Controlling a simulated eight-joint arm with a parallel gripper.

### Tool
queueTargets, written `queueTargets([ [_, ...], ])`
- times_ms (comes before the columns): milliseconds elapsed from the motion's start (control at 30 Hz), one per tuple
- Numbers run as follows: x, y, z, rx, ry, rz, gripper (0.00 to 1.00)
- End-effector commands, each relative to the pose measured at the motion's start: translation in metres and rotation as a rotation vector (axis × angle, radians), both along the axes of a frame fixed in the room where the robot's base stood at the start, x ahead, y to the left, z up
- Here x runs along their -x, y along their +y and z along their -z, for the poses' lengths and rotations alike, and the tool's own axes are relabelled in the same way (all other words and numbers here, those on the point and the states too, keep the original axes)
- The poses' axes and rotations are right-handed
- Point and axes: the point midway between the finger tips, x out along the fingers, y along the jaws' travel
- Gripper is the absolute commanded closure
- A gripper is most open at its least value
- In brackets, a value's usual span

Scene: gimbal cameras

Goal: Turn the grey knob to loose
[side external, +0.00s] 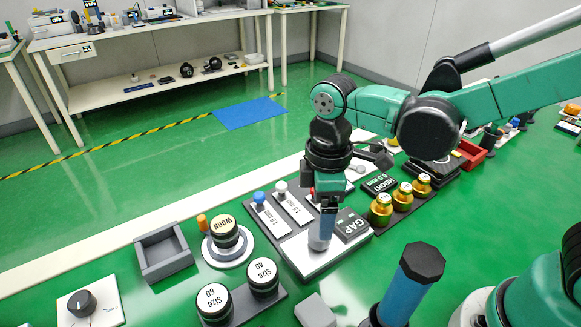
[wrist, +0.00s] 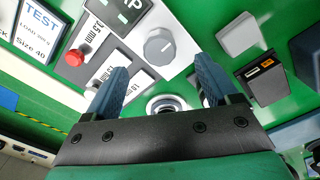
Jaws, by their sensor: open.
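The knob lies just beyond the fingertips in that view. In the side external view my gripper (side external: 323,236) points down at the pale plate (side external: 307,265). There the fingers overlap the knob's place, so contact cannot be told. No "loose" mark is readable.
Gold weights (side external: 381,208) and the GAP display (side external: 352,225) are right of my gripper. Size cylinders (side external: 263,278), a WORN piece (side external: 224,232), a grey tray (side external: 164,252) and a dark dial (side external: 82,303) are left.

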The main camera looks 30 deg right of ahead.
Motion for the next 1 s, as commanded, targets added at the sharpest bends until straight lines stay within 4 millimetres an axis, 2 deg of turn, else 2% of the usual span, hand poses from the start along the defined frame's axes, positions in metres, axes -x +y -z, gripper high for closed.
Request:
queueTargets([
  [333, 0.000, 0.000, 0.039, -0.001, -0.003, 0.005, 0.19],
  [733, 0.000, -0.001, 0.046, -0.001, -0.003, 0.006, 0.19],
  [767, 0.000, -0.001, 0.046, -0.001, -0.003, 0.006, 0.25],
  [1000, 0.000, -0.001, 0.046, -0.001, -0.003, 0.006, 0.93],
])
